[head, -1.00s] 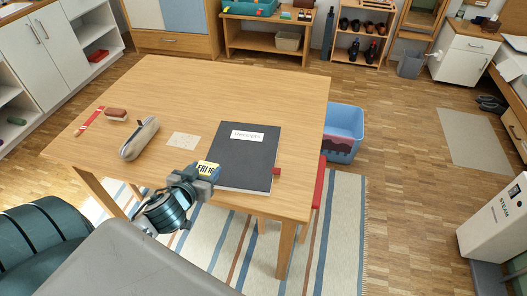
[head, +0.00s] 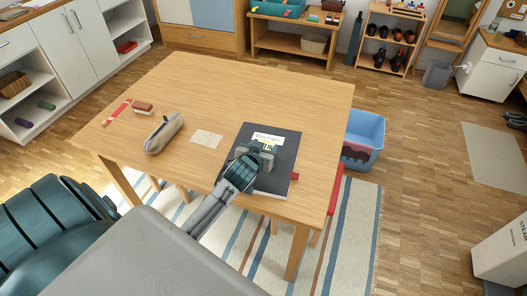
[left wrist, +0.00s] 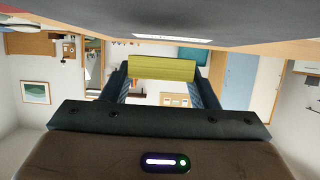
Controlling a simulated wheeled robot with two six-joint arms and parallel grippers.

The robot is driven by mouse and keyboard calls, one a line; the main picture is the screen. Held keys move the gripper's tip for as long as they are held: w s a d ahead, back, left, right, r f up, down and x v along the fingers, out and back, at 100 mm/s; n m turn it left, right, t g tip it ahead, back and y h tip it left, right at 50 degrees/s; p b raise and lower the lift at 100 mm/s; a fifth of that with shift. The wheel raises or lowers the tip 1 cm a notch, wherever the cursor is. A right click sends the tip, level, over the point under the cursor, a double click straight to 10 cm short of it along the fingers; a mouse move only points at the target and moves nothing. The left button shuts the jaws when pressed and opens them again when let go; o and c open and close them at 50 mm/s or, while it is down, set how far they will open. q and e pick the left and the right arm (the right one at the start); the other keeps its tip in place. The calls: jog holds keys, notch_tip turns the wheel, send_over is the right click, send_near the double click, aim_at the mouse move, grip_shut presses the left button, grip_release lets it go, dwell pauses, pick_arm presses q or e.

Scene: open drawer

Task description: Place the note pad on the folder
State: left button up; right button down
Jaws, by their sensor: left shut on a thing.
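The dark folder (head: 283,158) lies flat near the table's front right, with a white label on its upper part. My left gripper (head: 262,149) is over the folder, just below the label, and hides part of its left side. It is shut on the yellow note pad (left wrist: 164,67), which shows clearly between the two fingers in the left wrist view. That view appears upside down, with the dark folder surface (left wrist: 230,22) along the top. The pad is mostly hidden in the head view, and I cannot tell whether it touches the folder. My right gripper is out of view.
A grey pencil case (head: 164,134), a beige card (head: 206,138), a brown eraser-like block (head: 143,108) and a red strip (head: 118,111) lie left of the folder on the table (head: 230,85). A blue bin (head: 364,138) stands right of the table. The table's back is clear.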

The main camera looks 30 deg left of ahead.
pick_arm(q)
jog(key=shift+s+f, duration=0.1)
jog(key=shift+f, duration=1.15)
jog(key=shift+f, duration=0.1)
jog(key=shift+f, duration=0.15)
jog(key=shift+s+f, duration=0.25)
jog(key=shift+f, duration=0.15)
jog(key=o, duration=1)
jog(key=shift+s+d+f, duration=0.1)
jog(key=shift+f, duration=0.1)
jog(key=shift+r, duration=0.55)
jog(key=shift+s, duration=0.25)
jog(key=v, duration=0.7)
jog(key=b+v, duration=0.1)
jog(key=v, duration=0.3)
jog(key=shift+w+r, duration=0.1)
jog(key=shift+r, duration=0.35)
